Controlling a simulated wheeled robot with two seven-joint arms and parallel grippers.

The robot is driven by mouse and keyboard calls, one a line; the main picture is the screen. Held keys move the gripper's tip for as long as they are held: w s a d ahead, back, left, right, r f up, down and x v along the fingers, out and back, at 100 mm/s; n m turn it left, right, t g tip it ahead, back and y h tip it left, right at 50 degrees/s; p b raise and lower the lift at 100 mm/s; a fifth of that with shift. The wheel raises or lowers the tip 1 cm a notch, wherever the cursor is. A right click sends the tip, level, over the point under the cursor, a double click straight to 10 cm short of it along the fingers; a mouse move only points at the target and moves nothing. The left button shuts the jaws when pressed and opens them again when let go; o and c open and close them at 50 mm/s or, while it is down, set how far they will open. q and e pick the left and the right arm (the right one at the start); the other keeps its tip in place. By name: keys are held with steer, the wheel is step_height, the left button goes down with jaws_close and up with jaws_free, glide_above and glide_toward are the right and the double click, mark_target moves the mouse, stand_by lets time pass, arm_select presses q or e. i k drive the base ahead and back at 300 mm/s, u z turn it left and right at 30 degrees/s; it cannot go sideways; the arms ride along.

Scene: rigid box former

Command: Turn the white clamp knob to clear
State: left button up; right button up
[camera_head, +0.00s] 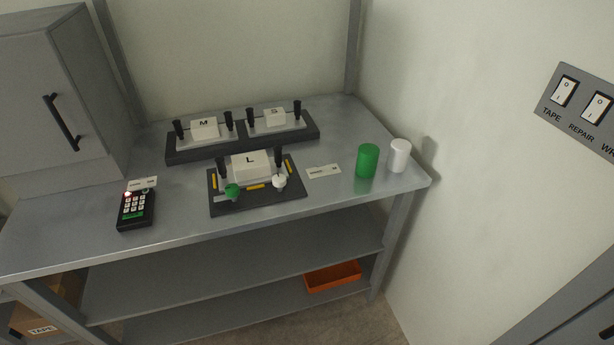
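The white clamp knob (279,182) sits at the front right of the dark box former base (258,206) on the metal bench. A green knob (232,191) sits at the front left of the same base. Between and behind them is a white block (251,164) marked L, with black upright handles on both sides. The white knob's exact turn position is too small to tell. Neither of my grippers shows in the head view.
A rack (240,143) with blocks M and S stands behind. A green cylinder (367,161) and a white cylinder (398,155) stand at right. A keypad (136,209) lies at left, near a grey cabinet (50,90). The bench (190,236) is bare along its front.

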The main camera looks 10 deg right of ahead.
mark_target(279, 179)
steer(key=z, duration=0.85)
steer(key=i, duration=0.7)
steer(key=u, duration=2.25)
